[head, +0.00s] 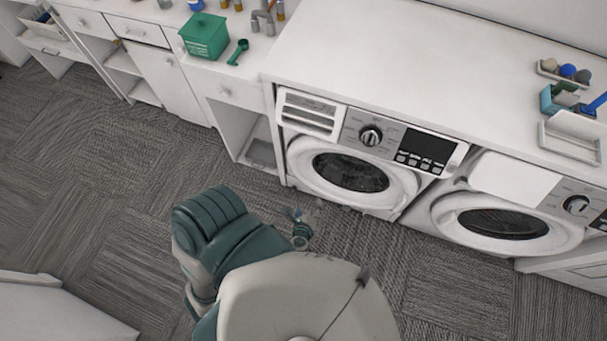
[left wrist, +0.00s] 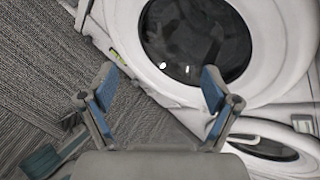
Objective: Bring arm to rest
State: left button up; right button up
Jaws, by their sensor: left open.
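My left arm (head: 295,300), pale grey with teal parts, fills the lower middle of the head view. My left gripper (head: 307,212) shows small beyond it, in front of the left washing machine (head: 405,186). In the left wrist view the gripper (left wrist: 158,80) has its two blue-padded fingers spread wide, with nothing between them. It faces the white front and round dark door (left wrist: 195,40) of a washing machine; I cannot tell the exact gap. My right gripper is in neither view.
A second washing machine (head: 572,240) stands to the right. Grey carpet (head: 110,210) is open at left; a white surface (head: 50,315) is at lower left.

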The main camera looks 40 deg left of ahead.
pick_arm(q)
jog(key=shift+s+a+f, duration=0.1)
jog(key=shift+s+f, duration=0.05)
jog(key=shift+f, duration=0.2)
dwell(0.3)
jog(key=s+d+f+n+g+h, duration=0.2)
jog(key=s+f+n+g, duration=0.3)
jog(key=f, duration=0.6)
jog(key=s+a+f+n+g+h, duration=0.1)
jog(key=s+f+n+g+h, duration=0.1)
jog(key=s+f+n, duration=0.5)
jog(key=s+f+n+g+h, duration=0.1)
jog(key=s+f+n, duration=0.6)
jog(key=s, duration=0.7)
jog(key=shift+a+f+g+h, duration=0.4)
jog(key=shift+f+g, duration=0.3)
jog(key=shift+f, duration=0.25)
jog(key=shift+s, duration=0.1)
